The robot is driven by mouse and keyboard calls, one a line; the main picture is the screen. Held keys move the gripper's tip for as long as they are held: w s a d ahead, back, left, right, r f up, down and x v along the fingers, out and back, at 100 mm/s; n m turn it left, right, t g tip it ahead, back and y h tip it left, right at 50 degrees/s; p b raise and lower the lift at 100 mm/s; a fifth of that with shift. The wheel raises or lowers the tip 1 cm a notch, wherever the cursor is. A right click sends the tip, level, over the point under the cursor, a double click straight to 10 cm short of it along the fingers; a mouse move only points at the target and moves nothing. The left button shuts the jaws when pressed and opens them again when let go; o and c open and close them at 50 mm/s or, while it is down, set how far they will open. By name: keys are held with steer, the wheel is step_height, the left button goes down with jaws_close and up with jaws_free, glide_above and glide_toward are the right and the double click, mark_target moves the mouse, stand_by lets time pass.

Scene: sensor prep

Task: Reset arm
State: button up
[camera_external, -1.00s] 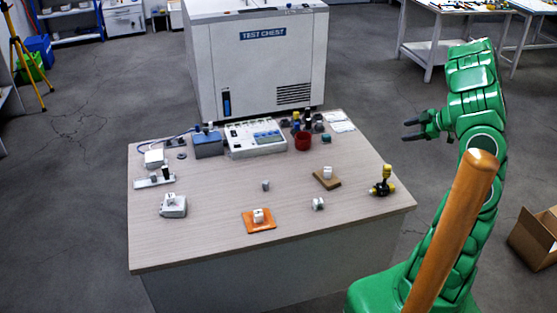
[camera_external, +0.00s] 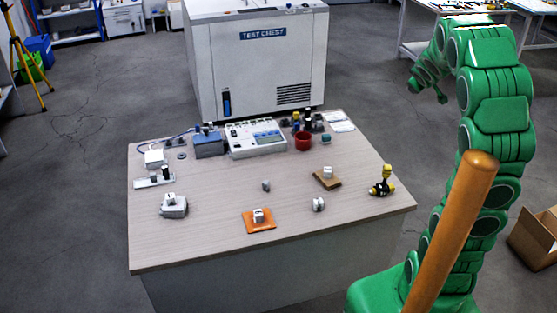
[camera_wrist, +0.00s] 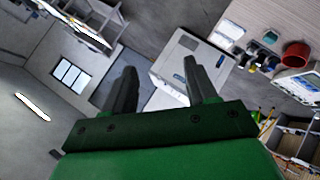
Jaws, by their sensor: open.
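My green arm (camera_external: 493,125) stands at the right of the table, bent at the top and raised clear of it. Its wrist end reaches left above the floor; the fingers are hard to make out in the external view. In the wrist view my gripper (camera_wrist: 159,64) shows two dark fingers spread apart with nothing between them. The wrist camera looks out tilted across the room, with the test chest (camera_wrist: 190,65) beyond the fingers.
The table (camera_external: 215,238) holds an orange pad (camera_external: 270,223), a brown pad (camera_external: 334,184), a yellow-black part (camera_external: 382,182), a red cup (camera_external: 303,141) and a console (camera_external: 254,145). A wooden-coloured post (camera_external: 455,225) crosses before my arm. An open cardboard box (camera_external: 535,240) sits right.

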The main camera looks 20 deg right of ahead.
steer(key=s+a+f+m+g+y, duration=0.1)
steer(key=s+a+f+g+y, duration=0.15)
steer(key=s+a, duration=0.65)
steer(key=s+a+f+m+g+y, duration=0.1)
steer(key=s+a+f+g, duration=0.2)
steer(key=s+a, duration=0.6)
steer(key=s+a+f+m+g+y, duration=0.1)
steer(key=s+a+g, duration=0.1)
steer(key=s, duration=0.6)
steer(key=s+a+f+m+g+y, duration=0.1)
steer(key=s+a+g, duration=0.1)
steer(key=s, duration=0.6)
steer(key=shift+s+a+g, duration=0.15)
steer(key=shift+s+g, duration=0.1)
steer(key=shift+g, duration=0.3)
